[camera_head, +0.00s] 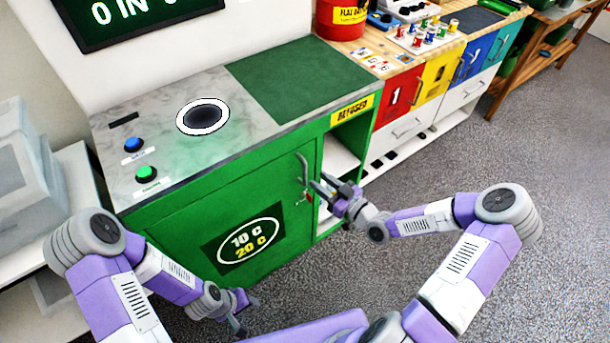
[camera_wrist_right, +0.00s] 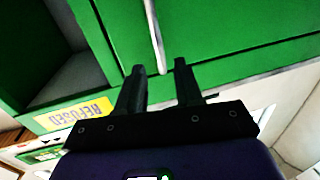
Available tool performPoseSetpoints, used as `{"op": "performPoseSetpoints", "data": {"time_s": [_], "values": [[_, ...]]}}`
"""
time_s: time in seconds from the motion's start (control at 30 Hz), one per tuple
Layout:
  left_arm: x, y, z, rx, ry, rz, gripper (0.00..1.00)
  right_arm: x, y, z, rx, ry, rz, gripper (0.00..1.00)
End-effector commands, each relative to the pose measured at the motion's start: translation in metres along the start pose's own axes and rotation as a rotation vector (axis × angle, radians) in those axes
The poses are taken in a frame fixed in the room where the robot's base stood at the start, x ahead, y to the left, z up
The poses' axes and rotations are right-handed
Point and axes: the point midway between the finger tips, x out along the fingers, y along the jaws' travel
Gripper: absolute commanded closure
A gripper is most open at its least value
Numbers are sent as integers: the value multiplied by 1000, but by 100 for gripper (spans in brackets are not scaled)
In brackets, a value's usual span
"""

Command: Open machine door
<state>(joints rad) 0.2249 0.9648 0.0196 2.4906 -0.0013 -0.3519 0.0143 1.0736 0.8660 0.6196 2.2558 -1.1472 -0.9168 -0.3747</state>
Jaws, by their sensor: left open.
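The green machine has a front door (camera_head: 215,218) with a round "10 C / 20 C" label, and the door looks shut. A slim metal handle (camera_head: 303,168) stands upright near the door's right edge. My right gripper (camera_head: 320,190) is close to the lower end of the handle. In the right wrist view my right gripper (camera_wrist_right: 160,75) is open, fingers apart, and the handle (camera_wrist_right: 154,35) runs down to the gap between the fingertips. I cannot tell whether they touch. My left gripper (camera_head: 240,318) is open and low in front of the door, apart from it.
An open compartment (camera_head: 338,160) under a yellow "REFUSED" label (camera_head: 353,109) lies right of the door. The machine top has a round opening (camera_head: 203,116), a blue button (camera_head: 133,144) and a green button (camera_head: 145,174). Coloured drawers (camera_head: 400,95) stand further right. Grey floor (camera_head: 540,150) is clear.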

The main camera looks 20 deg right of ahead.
Motion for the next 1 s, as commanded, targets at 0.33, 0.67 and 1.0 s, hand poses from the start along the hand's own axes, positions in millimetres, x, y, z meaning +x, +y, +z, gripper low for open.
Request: {"op": "performPoseSetpoints", "data": {"time_s": [0.33,0.67,1.0], "values": [[10,-4,-1,0,1,0,57,48,0,-2,-13,14,-4,64],[13,-5,-1,0,1,0,57,73,0,-2,-10,10,-2,64],[13,-5,-1,0,0,0,57,73,0,-3,-10,9,-2,84]]}}
